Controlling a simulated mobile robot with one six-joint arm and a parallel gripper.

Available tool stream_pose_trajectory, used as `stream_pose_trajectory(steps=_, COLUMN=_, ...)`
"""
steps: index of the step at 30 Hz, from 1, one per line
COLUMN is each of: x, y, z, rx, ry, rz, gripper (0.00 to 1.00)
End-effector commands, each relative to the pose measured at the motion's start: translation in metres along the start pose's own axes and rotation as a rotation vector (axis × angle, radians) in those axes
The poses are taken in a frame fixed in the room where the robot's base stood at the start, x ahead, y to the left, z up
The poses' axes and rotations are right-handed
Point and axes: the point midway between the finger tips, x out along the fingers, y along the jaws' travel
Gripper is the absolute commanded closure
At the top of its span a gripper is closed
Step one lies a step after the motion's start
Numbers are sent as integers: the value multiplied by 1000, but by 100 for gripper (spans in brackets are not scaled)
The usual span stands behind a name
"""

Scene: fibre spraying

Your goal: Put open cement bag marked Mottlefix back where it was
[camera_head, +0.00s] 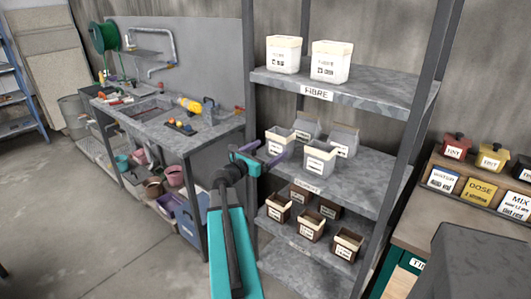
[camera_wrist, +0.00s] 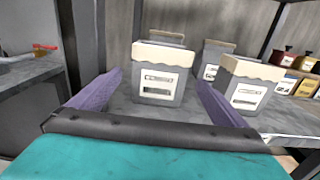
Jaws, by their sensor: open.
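Grey cement bags stand on the middle shelf (camera_head: 345,179) of the rack. Two with cream, open-looking tops are in front: a left bag (camera_head: 280,143) and a right bag (camera_head: 319,158). Behind them stand two more grey bags, a left one (camera_head: 306,129) and a right one (camera_head: 344,139). The labels are too small to read, so I cannot tell which is Mottlefix. My gripper (camera_head: 264,157) is open and empty at the left front of this shelf. In the wrist view, the left front bag (camera_wrist: 158,98) shows upright between the purple fingers, beyond them. The right front bag (camera_wrist: 244,95) is right of the right finger.
The top shelf, labelled FIBRE, holds two white bags (camera_head: 332,62). The lower shelf holds several brown bags (camera_head: 312,225). Rack posts (camera_head: 251,80) stand at the sides. A cluttered workbench (camera_head: 165,118) is on the left. A counter with tins and labelled boxes (camera_head: 480,190) is on the right.

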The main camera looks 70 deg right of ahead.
Motion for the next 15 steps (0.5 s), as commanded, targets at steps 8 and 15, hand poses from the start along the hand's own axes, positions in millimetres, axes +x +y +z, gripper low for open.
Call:
stream_pose_trajectory(steps=8, x=0, y=0, z=0, rx=0, ry=0, rz=0, gripper=4)
stream_pose_trajectory(steps=15, x=-9, y=6, z=-15, rx=32, ry=30, rz=8, gripper=4)
